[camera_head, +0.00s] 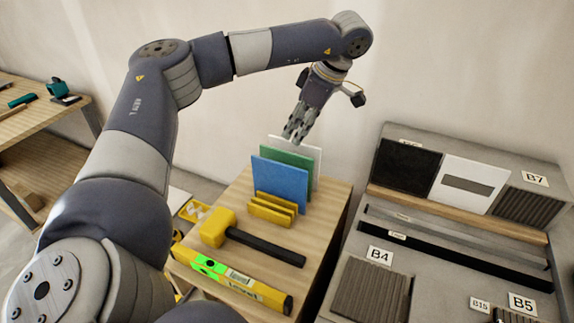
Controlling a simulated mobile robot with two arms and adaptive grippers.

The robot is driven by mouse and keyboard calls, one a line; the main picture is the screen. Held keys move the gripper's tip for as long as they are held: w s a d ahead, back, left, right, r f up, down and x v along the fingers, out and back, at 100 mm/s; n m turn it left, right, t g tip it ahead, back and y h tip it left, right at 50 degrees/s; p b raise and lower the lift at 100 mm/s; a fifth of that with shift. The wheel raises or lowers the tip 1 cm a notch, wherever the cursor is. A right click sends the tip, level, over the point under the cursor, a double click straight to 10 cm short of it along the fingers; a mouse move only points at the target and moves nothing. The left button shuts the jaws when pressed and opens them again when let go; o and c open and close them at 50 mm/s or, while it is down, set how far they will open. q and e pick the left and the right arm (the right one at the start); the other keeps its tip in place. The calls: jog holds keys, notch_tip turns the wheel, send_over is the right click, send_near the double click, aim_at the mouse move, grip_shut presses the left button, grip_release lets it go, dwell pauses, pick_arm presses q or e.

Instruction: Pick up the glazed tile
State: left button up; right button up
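Three upright tiles stand one behind another in a yellow rack (270,209) on a wooden stand: a blue tile (279,183) in front, a green tile (287,157) behind it, and a white tile (308,150) at the back. I cannot tell for sure which one is the glazed tile. My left gripper (295,133) points down at the top edges of the green and white tiles. Its fingertips are close together there; whether they touch or grip a tile is not clear. My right gripper is not in view.
On the wooden stand (328,205), a yellow mallet (217,228) and a yellow level (232,280) lie in front of the rack. At right, a grey display (345,262) holds dark, white and ribbed panels with labels. A workbench (30,118) stands at far left.

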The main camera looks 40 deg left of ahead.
aim_at(287, 152)
pick_arm(q)
jog(key=x, duration=0.3)
jog(key=shift+s+f+p, duration=0.1)
jog(key=shift+f+p, duration=0.05)
jog(key=shift+p, duration=0.2)
jog(key=p+x, duration=0.1)
jog(key=x, duration=0.2)
jog(key=shift+s+f, duration=0.1)
jog(key=shift+f, duration=0.2)
jog(key=shift+a+f, duration=0.1)
jog(key=shift+f, duration=0.2)
jog(key=shift+f, duration=0.2)
grip_shut()
